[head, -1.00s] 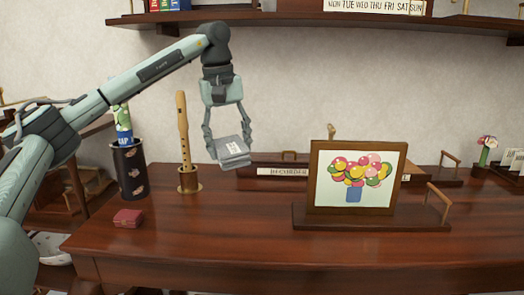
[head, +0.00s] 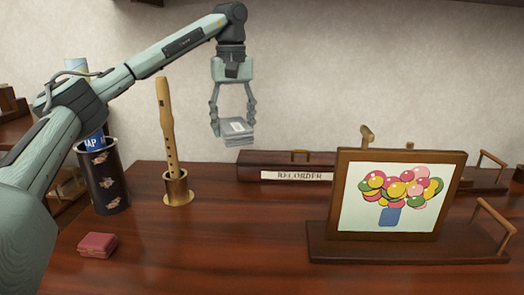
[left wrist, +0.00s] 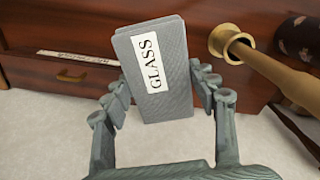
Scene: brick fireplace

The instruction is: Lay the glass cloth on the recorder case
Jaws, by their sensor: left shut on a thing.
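The glass cloth (head: 238,133) is a folded grey cloth with a white label. My left gripper (head: 235,122) is shut on it and holds it in the air above the back of the table. In the left wrist view the cloth (left wrist: 176,75) shows the word GLASS and sits between the fingers (left wrist: 165,90). The recorder case (head: 290,162) is a long dark wooden box with a RECORDER label at the back of the table. The cloth is above its left end in the head view, apart from it. The case (left wrist: 75,70) also shows in the left wrist view. My right gripper is not in view.
A wooden recorder (head: 168,125) stands in a brass holder (head: 178,190) left of the cloth. A framed balloon picture (head: 395,195) on a wooden stand is at front right. The middle tabletop is clear.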

